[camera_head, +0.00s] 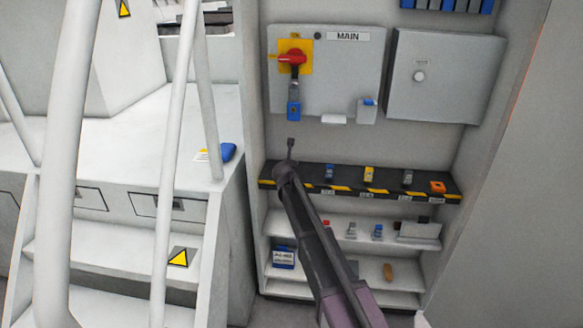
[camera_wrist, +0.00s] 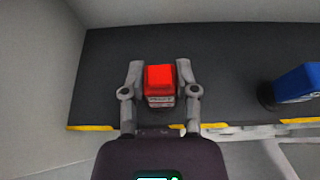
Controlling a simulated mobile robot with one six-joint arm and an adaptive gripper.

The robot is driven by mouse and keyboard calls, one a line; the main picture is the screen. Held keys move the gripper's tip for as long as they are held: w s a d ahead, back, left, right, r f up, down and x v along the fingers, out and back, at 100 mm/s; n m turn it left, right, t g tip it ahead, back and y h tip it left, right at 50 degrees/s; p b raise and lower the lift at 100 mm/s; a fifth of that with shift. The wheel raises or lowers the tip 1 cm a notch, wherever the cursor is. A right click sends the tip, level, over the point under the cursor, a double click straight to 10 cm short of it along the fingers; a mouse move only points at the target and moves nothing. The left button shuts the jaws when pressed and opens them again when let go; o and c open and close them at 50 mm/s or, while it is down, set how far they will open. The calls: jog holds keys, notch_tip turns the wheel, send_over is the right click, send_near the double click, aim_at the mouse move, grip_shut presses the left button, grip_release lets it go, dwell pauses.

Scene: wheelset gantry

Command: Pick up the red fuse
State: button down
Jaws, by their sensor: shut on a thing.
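The red fuse (camera_wrist: 159,78) is between the two fingers of my gripper (camera_wrist: 159,70) in the wrist view. It has a bright red top and a greyish labelled front. My gripper is shut on it, one finger on each side. The fuse is over the left end of the dark shelf (camera_wrist: 225,60); I cannot tell whether it touches the shelf. In the head view my gripper (camera_head: 291,151) is at the left end of the black and yellow edged shelf (camera_head: 310,178), and the fuse there is hidden.
A blue fuse (camera_wrist: 298,84) stands to the right. The head view shows blue (camera_head: 329,172), yellow (camera_head: 369,174) and grey (camera_head: 407,178) fuses along the shelf, and an orange block (camera_head: 437,187). The MAIN panel (camera_head: 350,75) is above. A cabinet wall is close on the left.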

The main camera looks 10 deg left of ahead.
jog(key=shift+r, duration=0.2)
notch_tip(320, 180, up, 4)
jog(key=p, duration=0.4)
jog(key=shift+f, duration=0.2)
jog(key=s+d, duration=0.1)
jog(key=s, duration=0.6)
jog(key=s+d+r, duration=0.1)
jog(key=s+d, duration=0.1)
jog(key=s, duration=0.6)
jog(key=shift+s+d+p, duration=0.25)
jog(key=shift+s+p, duration=0.05)
jog(key=shift+p, duration=0.15)
